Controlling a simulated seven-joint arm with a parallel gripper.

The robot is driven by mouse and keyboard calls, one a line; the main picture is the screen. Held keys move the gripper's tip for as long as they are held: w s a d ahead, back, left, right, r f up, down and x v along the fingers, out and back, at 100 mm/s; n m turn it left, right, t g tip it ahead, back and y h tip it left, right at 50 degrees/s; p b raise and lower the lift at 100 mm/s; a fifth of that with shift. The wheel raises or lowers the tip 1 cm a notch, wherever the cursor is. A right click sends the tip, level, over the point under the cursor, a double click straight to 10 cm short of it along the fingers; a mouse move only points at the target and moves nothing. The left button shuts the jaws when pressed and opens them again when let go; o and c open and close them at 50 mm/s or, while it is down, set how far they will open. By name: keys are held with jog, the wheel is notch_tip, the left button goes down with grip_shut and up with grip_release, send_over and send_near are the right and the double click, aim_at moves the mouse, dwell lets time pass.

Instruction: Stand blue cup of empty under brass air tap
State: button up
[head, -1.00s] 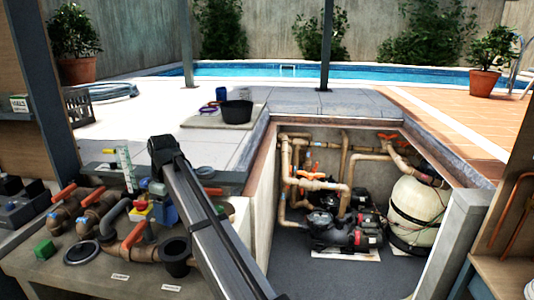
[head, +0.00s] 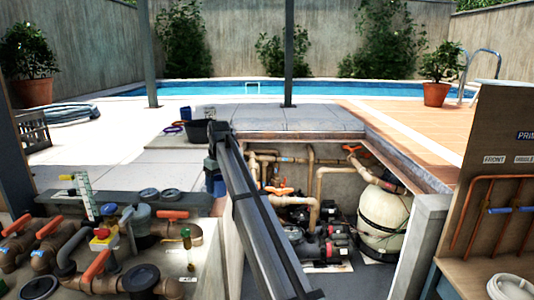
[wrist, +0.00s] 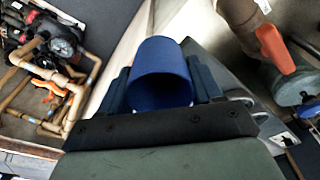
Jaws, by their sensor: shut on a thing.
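My gripper (wrist: 165,95) is shut on the blue cup (wrist: 162,62). In the wrist view the cup sits between the two dark fingers with its round mouth toward the camera, and its inside looks empty. In the head view the cup (head: 216,184) shows partly beside my arm, held up near the left edge of the pit. My gripper is mostly hidden there. A small brass fitting with a rounded top (head: 186,236) stands on the bench to the lower left of the cup; it may be the brass air tap. The cup is apart from it.
Brown pipes with orange handles (head: 97,264) crowd the bench at left. A pit with pumps (head: 318,243) and a pale tank (head: 384,222) lies right of my arm. A black bucket (head: 195,131) stands on the paving behind. A copper-pipe board (head: 505,180) is at right.

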jog(key=s+d+f+m, duration=0.3)
jog(key=s+d+f, duration=0.3)
jog(key=d, duration=0.5)
jog(key=s+d+f+m, duration=0.3)
jog(key=s+d+f, duration=0.4)
jog(key=d, duration=0.5)
jog(key=s+d+f+m+h, duration=0.1)
jog(key=s+d+f+m, duration=0.2)
jog(key=s+d+f, duration=0.4)
jog(key=s+d, duration=0.3)
jog(key=d, duration=0.1)
jog(key=shift+d+m, duration=0.3)
jog(key=shift+d, duration=0.1)
